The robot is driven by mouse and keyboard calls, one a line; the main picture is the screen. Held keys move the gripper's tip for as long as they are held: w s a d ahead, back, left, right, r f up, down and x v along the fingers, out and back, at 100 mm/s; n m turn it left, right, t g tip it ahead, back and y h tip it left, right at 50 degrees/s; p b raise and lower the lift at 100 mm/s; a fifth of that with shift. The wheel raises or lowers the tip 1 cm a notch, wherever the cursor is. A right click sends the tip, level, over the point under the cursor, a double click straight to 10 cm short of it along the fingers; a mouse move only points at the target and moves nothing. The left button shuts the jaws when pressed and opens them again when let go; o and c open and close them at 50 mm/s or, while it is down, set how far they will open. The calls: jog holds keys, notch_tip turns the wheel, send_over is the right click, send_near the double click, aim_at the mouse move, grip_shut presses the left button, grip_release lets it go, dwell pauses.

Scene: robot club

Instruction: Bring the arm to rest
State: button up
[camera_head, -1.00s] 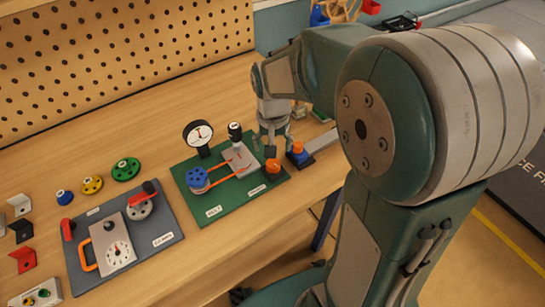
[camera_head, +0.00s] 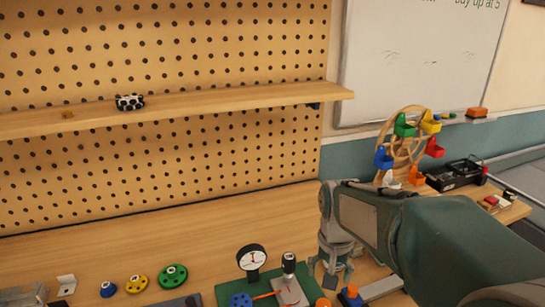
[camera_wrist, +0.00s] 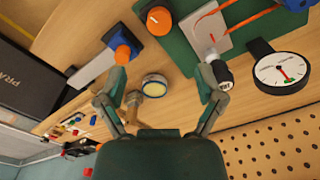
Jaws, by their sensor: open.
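My gripper (camera_wrist: 162,77) is open in the wrist view, its two fingers spread with nothing gripped. In the head view my gripper (camera_head: 331,278) points down over the bench, beside the right end of the green board (camera_head: 222,292). My arm reaches in from the lower right. The black-rimmed dial (camera_wrist: 284,73), the orange knob (camera_wrist: 159,20) and a black-topped knob (camera_wrist: 222,74) lie around the fingers in the wrist view.
A wooden shelf (camera_head: 220,105) spans the pegboard (camera_head: 180,160) above the bench. A toy Ferris wheel (camera_head: 405,145) stands back right, near a black tray (camera_head: 455,174). Blue, yellow and green (camera_head: 173,275) wheels lie at left. The bench's back strip is clear.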

jog(key=s+r+n+t, duration=0.3)
jog(key=s+r+t, duration=0.2)
jog(key=s, duration=0.9)
jog(key=shift+s+r, duration=0.25)
jog(key=shift+r, duration=0.4)
